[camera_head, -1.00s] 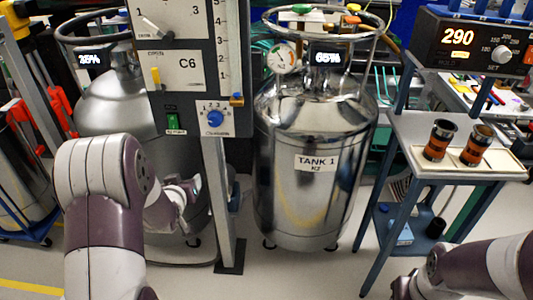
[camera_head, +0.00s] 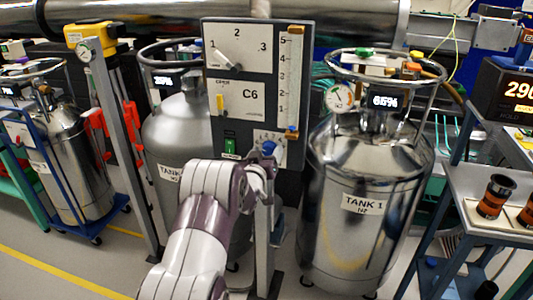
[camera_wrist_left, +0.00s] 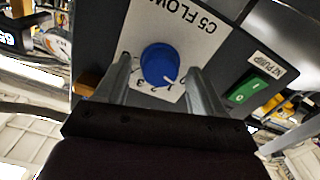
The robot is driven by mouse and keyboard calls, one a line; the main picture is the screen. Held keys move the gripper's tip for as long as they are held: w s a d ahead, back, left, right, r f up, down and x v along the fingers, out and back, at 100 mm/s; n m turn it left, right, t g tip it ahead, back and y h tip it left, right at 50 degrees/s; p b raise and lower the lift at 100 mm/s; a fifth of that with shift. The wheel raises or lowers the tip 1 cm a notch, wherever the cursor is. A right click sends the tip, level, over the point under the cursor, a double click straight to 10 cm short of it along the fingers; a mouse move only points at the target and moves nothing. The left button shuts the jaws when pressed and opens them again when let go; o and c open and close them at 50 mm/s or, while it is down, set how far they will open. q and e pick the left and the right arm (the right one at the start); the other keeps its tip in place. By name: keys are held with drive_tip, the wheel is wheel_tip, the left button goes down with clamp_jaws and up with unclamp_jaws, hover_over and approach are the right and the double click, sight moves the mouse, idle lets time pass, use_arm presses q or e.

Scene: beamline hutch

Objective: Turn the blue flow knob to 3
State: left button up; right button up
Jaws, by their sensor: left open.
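The blue flow knob (camera_head: 268,148) is on a small white plate low on the grey control panel. In the left wrist view the blue knob (camera_wrist_left: 158,65) shows upside down, under the C5 FLOW label (camera_wrist_left: 188,20), with small digits around it. A white mark shows at the knob's lower right edge; the exact digit it points to is hard to tell. My left gripper (camera_wrist_left: 160,78) is open, one finger on each side of the knob, with gaps visible. In the head view my left gripper (camera_head: 264,163) is just below the knob and hides part of its plate.
The panel (camera_head: 248,95) also carries a dial, a yellow lever (camera_head: 220,102), a scale tube and a green switch (camera_wrist_left: 245,88) near the knob. TANK 1 (camera_head: 365,200) stands right of the panel post, and another tank (camera_head: 170,140) stands behind my arm.

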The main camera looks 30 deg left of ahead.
use_arm(q)
drive_tip(key=shift+w, duration=0.1)
drive_tip(key=c, duration=1.1)
drive_tip(key=shift+o, duration=0.2)
drive_tip(key=shift+f, duration=0.1)
